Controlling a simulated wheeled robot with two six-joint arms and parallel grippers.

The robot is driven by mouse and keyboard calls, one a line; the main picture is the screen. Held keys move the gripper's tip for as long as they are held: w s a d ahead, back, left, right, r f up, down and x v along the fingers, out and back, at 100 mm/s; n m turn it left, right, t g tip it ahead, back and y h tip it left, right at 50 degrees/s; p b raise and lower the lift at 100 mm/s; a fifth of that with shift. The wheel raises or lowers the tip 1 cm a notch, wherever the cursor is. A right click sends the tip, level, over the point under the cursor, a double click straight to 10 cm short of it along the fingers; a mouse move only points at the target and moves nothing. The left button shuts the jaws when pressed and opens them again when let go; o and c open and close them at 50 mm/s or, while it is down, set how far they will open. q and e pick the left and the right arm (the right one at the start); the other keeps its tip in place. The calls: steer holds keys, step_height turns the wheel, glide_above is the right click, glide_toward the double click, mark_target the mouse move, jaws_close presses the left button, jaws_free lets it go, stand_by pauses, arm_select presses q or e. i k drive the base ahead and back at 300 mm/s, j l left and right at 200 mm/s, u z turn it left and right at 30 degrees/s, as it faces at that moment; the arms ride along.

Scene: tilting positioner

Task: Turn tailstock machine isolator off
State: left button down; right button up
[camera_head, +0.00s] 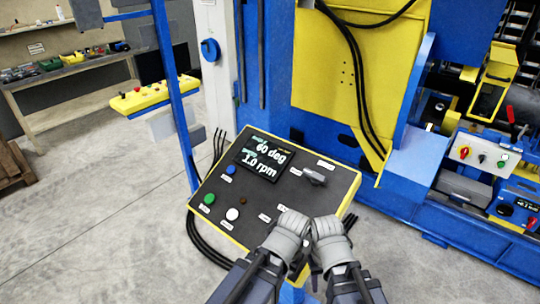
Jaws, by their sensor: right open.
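My right gripper (312,236) shows at the bottom centre, its two grey, ribbed fingertips a little apart with no object visible between them. It is over the lower right edge of a black sloping control panel (225,233) with a yellow rim. The panel has a grey rotary handle (314,178), which is beyond the fingertips and apart from them. A round blue switch (210,49) sits on a white post, far up and left of the gripper. I cannot tell which switch is the tailstock machine isolator, as the labels are too small to read. My left gripper is out of view.
The panel's display (263,163) reads 60 deg and 1.0 rpm; blue, green and white buttons are nearby. A blue and yellow machine (355,70) stands behind. At right is a white control box (483,151). A yellow button box (140,98) is at left. Floor at lower left is clear.

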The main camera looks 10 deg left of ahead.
mark_target(465, 151)
steer(key=l, duration=0.5)
steer(key=i+l+z, duration=0.15)
steer(key=l, duration=0.8)
steer(key=i+l+z, duration=0.1)
steer(key=l, duration=0.4)
steer(key=i+l+z, duration=0.1)
steer(key=i+l, duration=0.25)
steer(key=l, duration=0.15)
steer(key=i+l+z, duration=0.1)
steer(key=i+l, duration=0.25)
steer(key=l, duration=0.15)
